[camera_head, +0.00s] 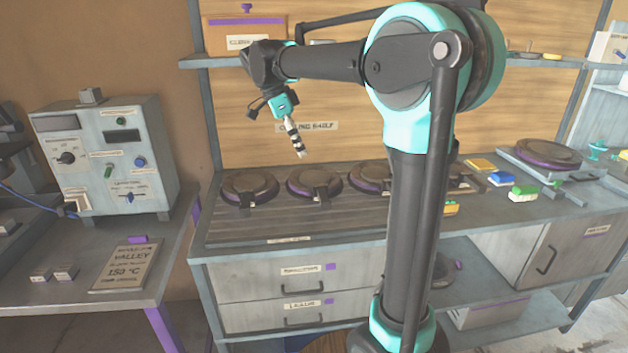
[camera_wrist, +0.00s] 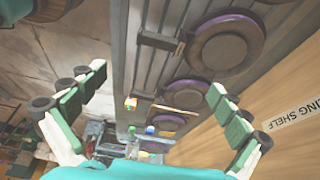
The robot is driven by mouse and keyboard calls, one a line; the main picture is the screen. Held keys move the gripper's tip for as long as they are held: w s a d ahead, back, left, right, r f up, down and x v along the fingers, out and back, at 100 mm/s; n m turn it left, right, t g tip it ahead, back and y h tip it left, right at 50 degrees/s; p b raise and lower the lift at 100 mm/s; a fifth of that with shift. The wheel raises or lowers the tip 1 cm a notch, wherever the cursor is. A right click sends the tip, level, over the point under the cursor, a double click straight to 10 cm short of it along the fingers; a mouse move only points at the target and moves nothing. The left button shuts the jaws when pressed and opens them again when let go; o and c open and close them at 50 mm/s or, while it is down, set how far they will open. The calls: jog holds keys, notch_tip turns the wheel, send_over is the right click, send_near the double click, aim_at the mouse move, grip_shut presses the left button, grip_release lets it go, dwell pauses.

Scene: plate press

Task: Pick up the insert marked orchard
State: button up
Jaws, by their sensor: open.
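I cannot make out an insert marked orchard in either view. Two small grey blocks (camera_head: 53,273) with pale labels lie on the left bench; their lettering is too small to read. My gripper (camera_head: 298,147) hangs in the air in front of the back panel, above the long counter and far from the blocks. In the wrist view my gripper (camera_wrist: 157,85) is open, with nothing between its fingers.
Several round dark plates (camera_head: 314,184) sit along the counter (camera_head: 290,226). A grey control box (camera_head: 105,160) and a card reading "VALLEY 150 °C" (camera_head: 124,266) are on the left bench. Coloured blocks (camera_head: 500,179) lie at right. A shelf holds an orange box (camera_head: 244,37).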

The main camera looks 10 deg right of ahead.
aim_at(323, 193)
jog(key=shift+m, duration=0.3)
jog(key=x, duration=1.6)
jog(key=shift+w+d+f, duration=0.2)
jog(key=shift+w+f, duration=0.05)
jog(key=shift+w, duration=0.05)
jog(key=shift+c, duration=0.5)
jog(key=c, duration=1.5)
jog(key=shift+r, duration=0.15)
